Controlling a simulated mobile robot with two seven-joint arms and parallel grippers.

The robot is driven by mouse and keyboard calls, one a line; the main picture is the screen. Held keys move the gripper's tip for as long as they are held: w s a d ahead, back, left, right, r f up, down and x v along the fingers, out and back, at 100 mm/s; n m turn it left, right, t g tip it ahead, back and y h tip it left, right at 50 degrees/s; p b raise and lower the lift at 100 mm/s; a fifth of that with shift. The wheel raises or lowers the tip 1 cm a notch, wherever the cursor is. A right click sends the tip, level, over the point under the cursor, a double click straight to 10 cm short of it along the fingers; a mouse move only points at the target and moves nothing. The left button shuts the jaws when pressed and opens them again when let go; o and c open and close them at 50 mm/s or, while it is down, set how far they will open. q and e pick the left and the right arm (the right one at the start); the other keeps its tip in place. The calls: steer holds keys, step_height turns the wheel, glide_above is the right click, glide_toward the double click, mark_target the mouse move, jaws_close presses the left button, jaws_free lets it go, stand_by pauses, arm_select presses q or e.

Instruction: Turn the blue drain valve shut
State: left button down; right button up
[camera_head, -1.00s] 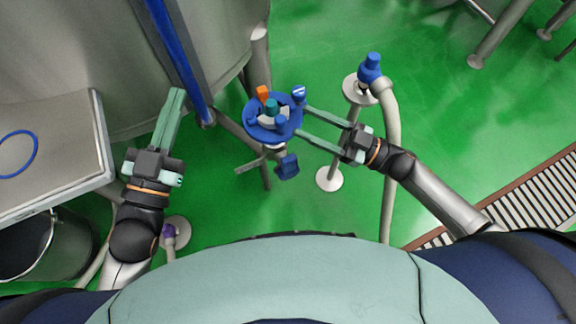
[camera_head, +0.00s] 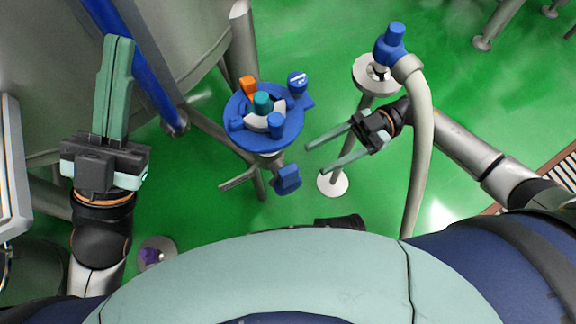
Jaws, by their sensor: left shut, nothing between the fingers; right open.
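A blue round piece (camera_head: 240,138) is at the picture's middle, on top of a post, with orange, teal and blue knobs on it. Just below it a blue block-like handle (camera_head: 288,180) sits by grey pipework. I cannot tell which blue part is the drain valve, nor whether it is turned open or shut. My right gripper (camera_head: 311,161) is open and empty, its fingertips pointing left, apart from the blue round piece and to its lower right. My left gripper (camera_head: 118,42) is shut and empty, pointing up the picture beside the tank at the left.
A steel tank (camera_head: 190,45) with a blue upright bar (camera_head: 140,60) fills the upper left. At the right a stand (camera_head: 365,75) holds a blue-headed fitting (camera_head: 395,42) with a grey hose (camera_head: 421,150), close to my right arm.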

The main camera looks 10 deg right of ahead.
mark_target(289, 173)
steer(key=b+x, duration=0.1)
steer(key=x, duration=0.7)
steer(key=shift+a, duration=0.1)
jaws_close()
stand_by(1.2)
